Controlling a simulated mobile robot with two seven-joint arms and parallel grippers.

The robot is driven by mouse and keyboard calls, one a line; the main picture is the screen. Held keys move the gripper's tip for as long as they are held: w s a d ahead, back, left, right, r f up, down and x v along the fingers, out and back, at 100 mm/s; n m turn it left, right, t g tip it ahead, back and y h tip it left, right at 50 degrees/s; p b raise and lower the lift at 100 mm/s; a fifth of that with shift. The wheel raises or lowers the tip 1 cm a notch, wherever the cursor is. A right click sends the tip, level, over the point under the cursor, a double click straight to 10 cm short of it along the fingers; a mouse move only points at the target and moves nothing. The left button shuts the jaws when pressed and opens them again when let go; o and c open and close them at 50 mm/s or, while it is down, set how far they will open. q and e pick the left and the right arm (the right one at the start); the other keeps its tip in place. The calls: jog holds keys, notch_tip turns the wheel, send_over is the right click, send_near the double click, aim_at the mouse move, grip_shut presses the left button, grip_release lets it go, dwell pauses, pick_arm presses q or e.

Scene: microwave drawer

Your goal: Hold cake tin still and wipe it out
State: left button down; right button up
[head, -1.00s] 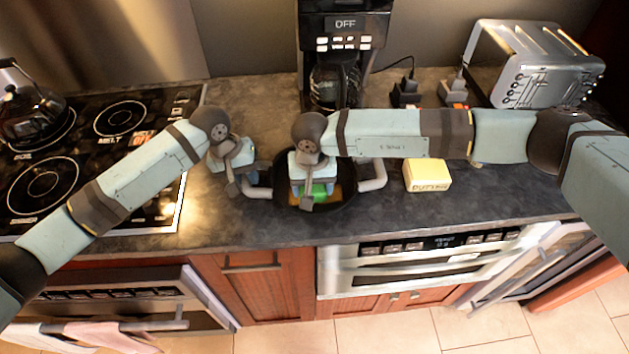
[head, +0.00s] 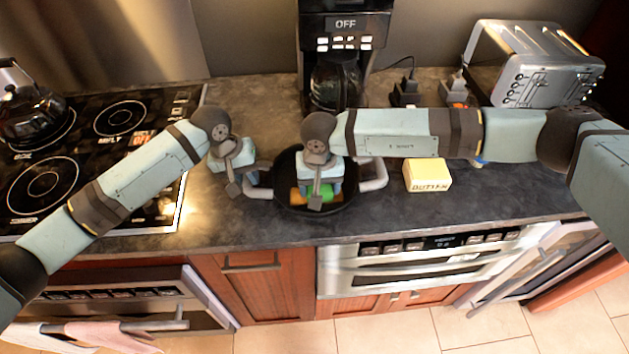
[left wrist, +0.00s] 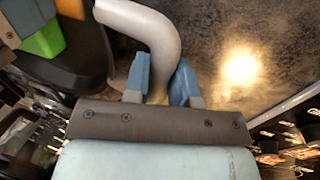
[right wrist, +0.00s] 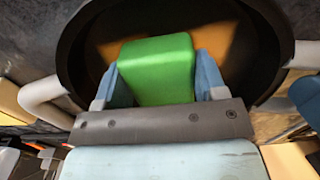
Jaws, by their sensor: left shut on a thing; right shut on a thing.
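The cake tin (head: 344,203) is a round dark pan with two grey loop handles on the counter. Orange-brown patches (right wrist: 222,40) show on its inside floor. My left gripper (head: 240,188) is shut on the tin's left handle (left wrist: 150,28), which passes between its blue fingers in the left wrist view. My right gripper (head: 319,198) is shut on a green block-shaped sponge (right wrist: 158,68) and holds it inside the tin, pointing down. The sponge hides part of the tin's floor, and I cannot tell how firmly it touches.
A yellow butter block (head: 427,175) lies just right of the tin. A coffee maker (head: 345,50) and a toaster (head: 535,62) stand behind. A stove (head: 95,150) with a kettle (head: 28,108) is at left. The front counter at right is clear.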

jog(key=shift+d, duration=0.9)
jog(key=shift+a+r, duration=0.1)
jog(key=shift+a, duration=1.2)
jog(key=shift+a, duration=1.05)
jog(key=shift+d, duration=1.15)
jog(key=shift+d+f, duration=0.15)
jog(key=shift+d, duration=0.45)
jog(key=shift+d+f, duration=0.15)
jog(key=shift+d, duration=0.4)
jog(key=shift+r, duration=0.15)
